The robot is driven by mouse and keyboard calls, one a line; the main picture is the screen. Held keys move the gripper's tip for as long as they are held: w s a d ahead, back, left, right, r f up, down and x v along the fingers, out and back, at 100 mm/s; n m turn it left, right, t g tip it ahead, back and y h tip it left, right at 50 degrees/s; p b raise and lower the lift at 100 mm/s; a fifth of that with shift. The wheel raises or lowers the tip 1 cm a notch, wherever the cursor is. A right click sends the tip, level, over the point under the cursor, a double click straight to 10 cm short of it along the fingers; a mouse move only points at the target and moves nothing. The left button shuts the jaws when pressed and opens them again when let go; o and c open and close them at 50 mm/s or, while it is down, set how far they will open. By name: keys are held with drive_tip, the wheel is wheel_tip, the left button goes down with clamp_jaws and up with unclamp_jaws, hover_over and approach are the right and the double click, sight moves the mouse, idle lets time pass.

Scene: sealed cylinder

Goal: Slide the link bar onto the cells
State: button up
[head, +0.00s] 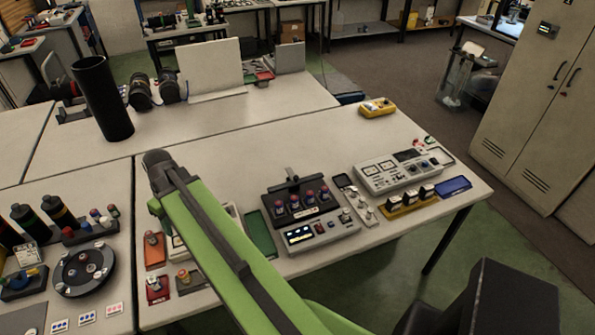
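Several small cells (309,197) with pink and dark sides stand in a row in a black holder (290,213) on the table, right of my arm. A dark bar with an upright knob (292,180) lies just behind the cells and looks like the link bar. It appears apart from the cell tops, though the gap is too small to judge. My green arm reaches up and left across the table. Its dark end, my gripper (158,160), is well left of the holder. Its fingers cannot be made out, and nothing held shows.
A grey device with a lit display (318,232) sits in front of the holder. A panel with dials (403,171) and a yellow rack (408,200) stand right. A tall black cylinder (103,98) stands behind my gripper. Table behind the holder is clear.

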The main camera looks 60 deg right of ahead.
drive_tip(key=s+d+r+t+p, duration=0.1)
drive_tip(key=s+d+r, duration=0.1)
drive_tip(key=d, duration=0.7)
drive_tip(key=s+d+r+p, duration=0.1)
drive_tip(key=d+r, duration=0.1)
drive_tip(key=d, duration=0.6)
wheel_tip(320, 180, up, 4)
drive_tip(key=t+p, duration=0.2)
drive_tip(key=p, duration=0.2)
hover_over(296, 177)
drive_tip(key=w+a, duration=0.2)
drive_tip(key=a, duration=0.4)
drive_tip(key=s+d+r+n+t, duration=0.1)
drive_tip(key=s+d+r, duration=0.1)
drive_tip(key=s+d, duration=0.7)
drive_tip(key=b+x, duration=0.5)
drive_tip(key=x, duration=0.1)
drive_tip(key=b+x, duration=0.5)
drive_tip(key=x, duration=0.1)
drive_tip(key=a+b+x, duration=0.1)
drive_tip(key=b+x, duration=0.4)
drive_tip(key=x, duration=0.1)
drive_tip(key=shift+s+f+b, duration=0.1)
drive_tip(key=shift+s+b, duration=0.2)
drive_tip(key=shift+s, duration=0.1)
clamp_jaws()
drive_tip(key=shift+a, duration=0.1)
